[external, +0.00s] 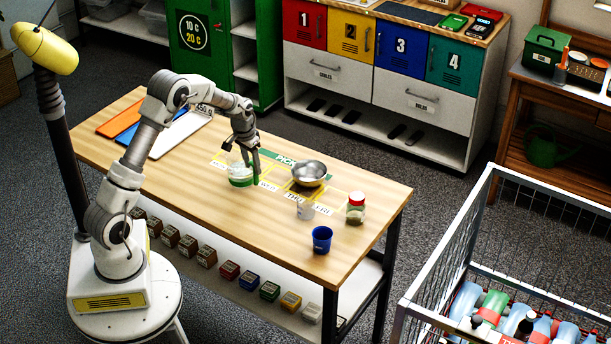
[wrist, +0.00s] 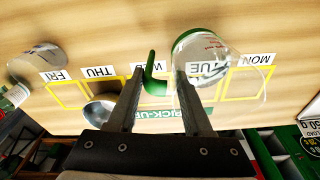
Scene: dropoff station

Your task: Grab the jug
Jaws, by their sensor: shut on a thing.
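The jug (external: 241,173) is clear with green parts. It is over the marked strip of the wooden table, at the left part of the row of day labels. In the wrist view the jug (wrist: 213,78) shows its clear body over the TUE square and a green handle to its left. My gripper (wrist: 159,73) is shut on the jug at the handle, with a finger on either side of it. In the external view my gripper (external: 254,178) is at the jug's right side. I cannot tell whether the jug touches the table.
A metal bowl (external: 309,173), a clear cup (external: 305,210), a red-lidded jar (external: 355,208) and a blue cup (external: 321,240) stand to the right on the table (external: 215,210). Trays (external: 180,132) lie at the back left. A wire cart (external: 440,275) stands right of the table.

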